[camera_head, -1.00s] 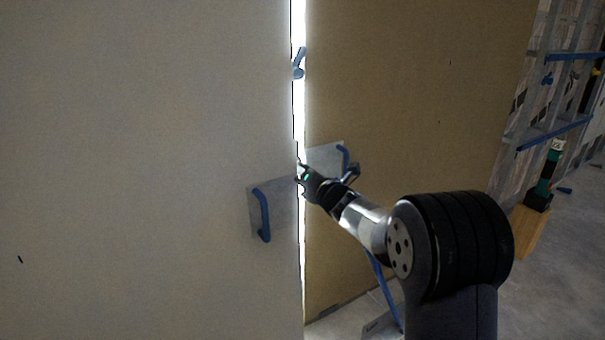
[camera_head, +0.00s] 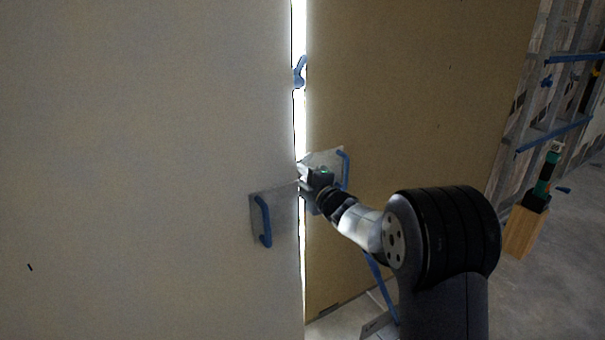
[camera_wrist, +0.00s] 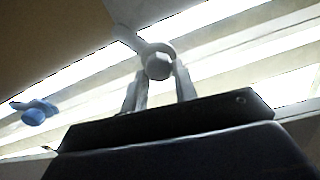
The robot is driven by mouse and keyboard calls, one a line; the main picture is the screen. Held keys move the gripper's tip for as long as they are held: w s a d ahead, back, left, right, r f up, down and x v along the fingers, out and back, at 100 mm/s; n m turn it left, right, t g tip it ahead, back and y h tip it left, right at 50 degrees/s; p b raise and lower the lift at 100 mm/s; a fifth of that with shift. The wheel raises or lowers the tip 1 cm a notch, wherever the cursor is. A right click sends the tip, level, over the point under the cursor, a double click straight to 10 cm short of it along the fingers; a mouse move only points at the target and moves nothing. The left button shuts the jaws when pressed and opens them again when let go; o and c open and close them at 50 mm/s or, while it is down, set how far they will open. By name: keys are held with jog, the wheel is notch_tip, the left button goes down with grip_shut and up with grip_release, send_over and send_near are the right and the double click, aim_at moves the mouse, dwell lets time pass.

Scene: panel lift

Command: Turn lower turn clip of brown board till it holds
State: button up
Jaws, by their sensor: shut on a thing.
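The brown board (camera_head: 420,110) stands upright at the right of a narrow bright gap, with a pale board (camera_head: 150,130) at the left. My gripper (camera_head: 304,176) is at the gap, between the two handle plates. In the wrist view my gripper (camera_wrist: 158,88) has its fingers closed around the lower turn clip (camera_wrist: 158,64), a grey piece with a round knob. In the head view my gripper mostly hides this clip. The blue upper turn clip (camera_head: 299,73) sits higher on the gap. A blue clip (camera_wrist: 36,112) shows at the left of the wrist view.
A plate with a blue handle (camera_head: 264,220) is on the pale board, and another blue handle (camera_head: 345,168) is on the brown board. A wooden block (camera_head: 521,230) with a green and black tool (camera_head: 545,180) stands at right. Blue-marked metal framing (camera_head: 555,132) is behind.

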jog(key=m+p, duration=0.2)
jog(key=m, duration=0.3)
jog(key=shift+r+m+p, duration=0.15)
jog(key=shift+m+p, duration=0.15)
jog(key=shift+m, duration=0.1)
dwell(0.3)
jog(key=o, duration=0.7)
jog(key=shift+d, duration=0.1)
jog(key=p+v, duration=0.1)
jog(key=v, duration=0.9)
jog(key=shift+s+d, duration=0.2)
jog(key=shift+s, duration=0.1)
